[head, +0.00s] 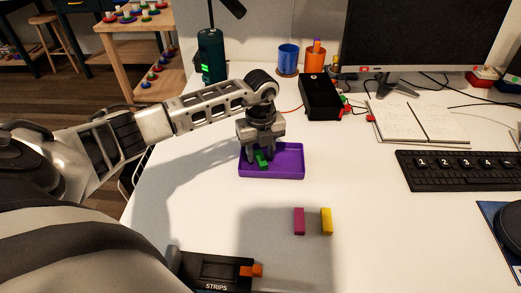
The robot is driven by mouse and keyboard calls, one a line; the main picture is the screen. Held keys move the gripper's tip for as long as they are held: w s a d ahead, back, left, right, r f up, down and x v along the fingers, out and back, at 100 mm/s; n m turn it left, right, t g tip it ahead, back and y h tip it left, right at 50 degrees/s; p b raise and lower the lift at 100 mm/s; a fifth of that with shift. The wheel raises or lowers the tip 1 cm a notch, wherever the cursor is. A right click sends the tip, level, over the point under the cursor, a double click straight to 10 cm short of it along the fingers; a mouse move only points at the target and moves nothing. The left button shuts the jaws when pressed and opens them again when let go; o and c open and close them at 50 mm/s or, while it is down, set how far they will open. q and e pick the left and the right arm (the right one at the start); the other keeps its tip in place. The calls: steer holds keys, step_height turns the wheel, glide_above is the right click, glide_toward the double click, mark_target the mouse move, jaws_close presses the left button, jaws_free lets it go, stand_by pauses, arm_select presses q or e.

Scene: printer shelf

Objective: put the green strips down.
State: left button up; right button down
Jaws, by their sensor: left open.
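A green strip (262,159) is in the purple tray (288,177), at the tray's left part. My left gripper (257,158) points down over the tray with its fingers open around or just beside the green strip. Whether a finger touches the strip I cannot tell. Only one green strip shows clearly; the gripper may hide others. My right gripper is not in the picture.
A magenta strip (299,221) and a yellow strip (326,221) lie in front of the tray. A black box labelled STRIPS (215,271) is at the front. A black device (320,97), notebook (417,121) and keyboard (460,173) stand behind and right. White desk between is clear.

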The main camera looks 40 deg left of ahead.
mark_target(261, 157)
arm_select(q)
step_height(261, 157, up, 13)
steer(key=shift+f, duration=0.15)
stand_by(0.7)
